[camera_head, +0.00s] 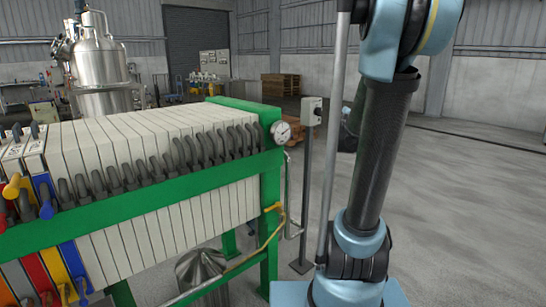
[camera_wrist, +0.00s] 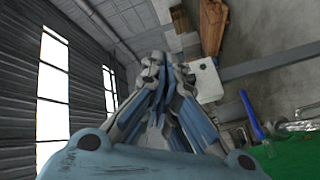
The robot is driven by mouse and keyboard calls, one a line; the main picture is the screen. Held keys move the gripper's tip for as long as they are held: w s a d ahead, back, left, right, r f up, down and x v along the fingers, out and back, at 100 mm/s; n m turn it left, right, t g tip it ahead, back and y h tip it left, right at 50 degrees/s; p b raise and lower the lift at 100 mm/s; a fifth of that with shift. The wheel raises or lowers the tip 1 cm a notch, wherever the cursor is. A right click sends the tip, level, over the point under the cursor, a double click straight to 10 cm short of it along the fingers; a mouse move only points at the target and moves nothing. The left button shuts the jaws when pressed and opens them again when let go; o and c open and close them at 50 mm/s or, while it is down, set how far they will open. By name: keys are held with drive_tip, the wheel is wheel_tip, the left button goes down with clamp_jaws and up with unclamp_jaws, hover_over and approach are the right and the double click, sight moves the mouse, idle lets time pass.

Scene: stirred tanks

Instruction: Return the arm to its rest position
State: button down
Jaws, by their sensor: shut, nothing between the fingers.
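My arm (camera_head: 380,150) rises from its blue base joint at the right of the head view. It stands nearly upright, leaning a little to the right, and its upper blue joint reaches the top edge of the picture. Part of a farther link shows dark behind it; the head view does not clearly show my gripper. In the wrist view my gripper (camera_wrist: 158,72) is shut, its fingers drawn together with nothing between them. The wrist view is turned on its side. The fingers appear clear of other things.
A filter press with a green frame (camera_head: 157,198) and white plates stands left of my arm. A pressure gauge (camera_head: 281,132) sits at its corner. A control box on a post (camera_head: 305,180) stands between press and arm. A steel tank (camera_head: 97,65) stands behind. Floor at right is free.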

drive_tip(key=s+d+f+m+g+h, duration=0.1)
drive_tip(key=s+f+m+g, duration=0.3)
drive_tip(key=s+f, duration=0.4)
drive_tip(key=s+f+m+g+h, duration=0.1)
drive_tip(key=s+f+m+g, duration=0.4)
drive_tip(key=s, duration=0.5)
drive_tip(key=s+a+f+g+y, duration=0.1)
drive_tip(key=s+a+f+g, duration=0.1)
drive_tip(key=s, duration=0.5)
drive_tip(key=s+a+f+g+y, duration=0.2)
drive_tip(key=s+a+f, duration=0.3)
drive_tip(key=s+f, duration=0.1)
drive_tip(key=s+a+f+g+y, duration=0.1)
drive_tip(key=s+a+f+g, duration=0.1)
drive_tip(key=s+f, duration=0.3)
drive_tip(key=s+a, duration=0.1)
drive_tip(key=s, duration=0.2)
drive_tip(key=shift+s+a+g+y, duration=0.25)
drive_tip(key=shift+g+y, duration=0.05)
drive_tip(key=shift+y, duration=0.1)
drive_tip(key=shift+a, duration=0.15)
